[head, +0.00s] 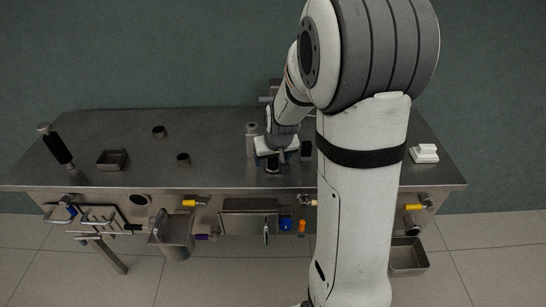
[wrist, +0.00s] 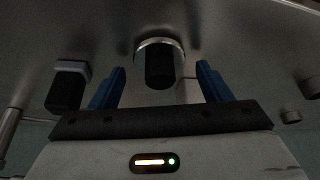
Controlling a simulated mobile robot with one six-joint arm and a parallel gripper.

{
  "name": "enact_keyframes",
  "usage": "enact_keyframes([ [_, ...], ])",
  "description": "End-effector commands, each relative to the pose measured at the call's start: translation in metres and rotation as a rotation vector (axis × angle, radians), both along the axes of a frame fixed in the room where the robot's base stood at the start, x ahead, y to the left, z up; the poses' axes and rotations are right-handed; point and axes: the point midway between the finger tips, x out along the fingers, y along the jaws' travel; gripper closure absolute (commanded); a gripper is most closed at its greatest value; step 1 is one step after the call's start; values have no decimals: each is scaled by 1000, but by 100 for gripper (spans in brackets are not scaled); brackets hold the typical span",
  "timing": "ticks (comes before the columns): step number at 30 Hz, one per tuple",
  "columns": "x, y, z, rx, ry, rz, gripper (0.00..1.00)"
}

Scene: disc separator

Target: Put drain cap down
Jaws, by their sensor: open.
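What looks like the drain cap, a dark round knob with a bright metal rim (wrist: 160,68), sits on the steel table. In the wrist view it lies between my gripper's two blue fingers, with a visible gap on each side. My gripper (wrist: 161,72) is open and not closed on it. In the head view my gripper (head: 275,153) is low over the table near the front edge, with the dark cap (head: 272,169) just below it. The cap's underside is hidden.
The steel table (head: 100,165) holds a metal cylinder (head: 252,138) left of my gripper and a dark block (head: 306,150) to its right.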

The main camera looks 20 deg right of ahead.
Motion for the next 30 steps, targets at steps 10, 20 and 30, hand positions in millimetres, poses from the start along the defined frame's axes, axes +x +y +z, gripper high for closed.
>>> enact_keyframes([
  [10, -5, 0, 17, 0, -4, -1, 29],
  [20, -31, 1, 79, -1, -5, -1, 29],
  [30, -52, 4, 113, 1, 4, 1, 29],
])
